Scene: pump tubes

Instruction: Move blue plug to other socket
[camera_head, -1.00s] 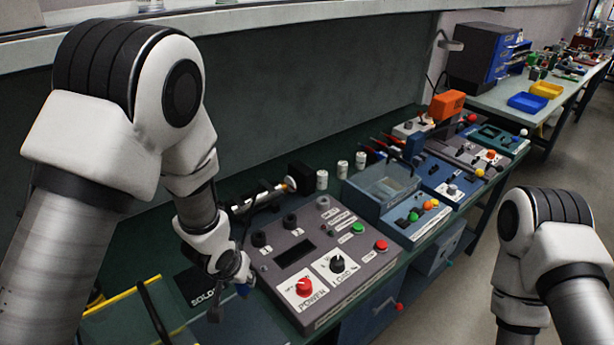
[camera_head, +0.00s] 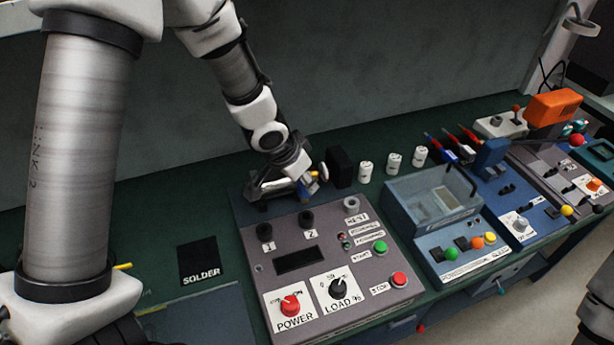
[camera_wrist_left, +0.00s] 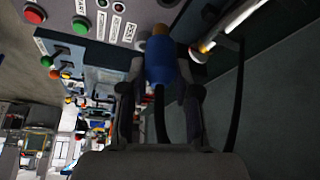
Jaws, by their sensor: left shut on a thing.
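My left gripper (camera_head: 303,184) is shut on the blue plug (camera_head: 309,187) and holds it behind the grey control panel (camera_head: 330,258). In the left wrist view the blue plug (camera_wrist_left: 160,62) sits between the two fingers, with a tan end pointing away. The panel has dark round sockets marked 1 (camera_head: 265,231) and 2 (camera_head: 306,219), and a greyer one marked REST (camera_head: 351,205). The plug appears apart from all three. My right gripper is out of view.
A black block (camera_head: 340,167) and several white cans (camera_head: 365,170) stand behind the panel. A clear-lidded blue unit (camera_head: 433,205) stands to the right. A black SOLDER pad (camera_head: 198,261) lies to the left. Red POWER (camera_head: 290,304) and STOP (camera_head: 399,280) controls are on the panel.

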